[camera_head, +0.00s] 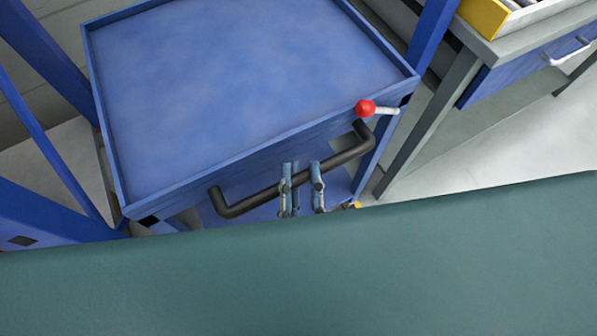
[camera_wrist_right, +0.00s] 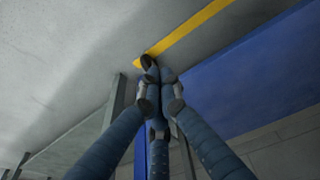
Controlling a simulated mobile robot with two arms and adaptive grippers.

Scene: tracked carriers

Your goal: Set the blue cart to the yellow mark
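The blue cart (camera_head: 240,75) fills the upper left of the head view, with a flat, empty, rimmed top. A black bar handle (camera_head: 245,205) runs along its near side, and a red-knobbed lever (camera_head: 366,108) sits at its right corner. A yellow stripe (camera_wrist_right: 190,32) lies on the grey floor there.
A grey workbench (camera_head: 520,42) with a blue drawer and a yellow-edged box (camera_head: 487,15) stands to the right, close to the cart. Blue frame posts (camera_head: 45,60) stand at the left. A green surface (camera_head: 330,270) hides the lower part. Pale floor is clear below the bench.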

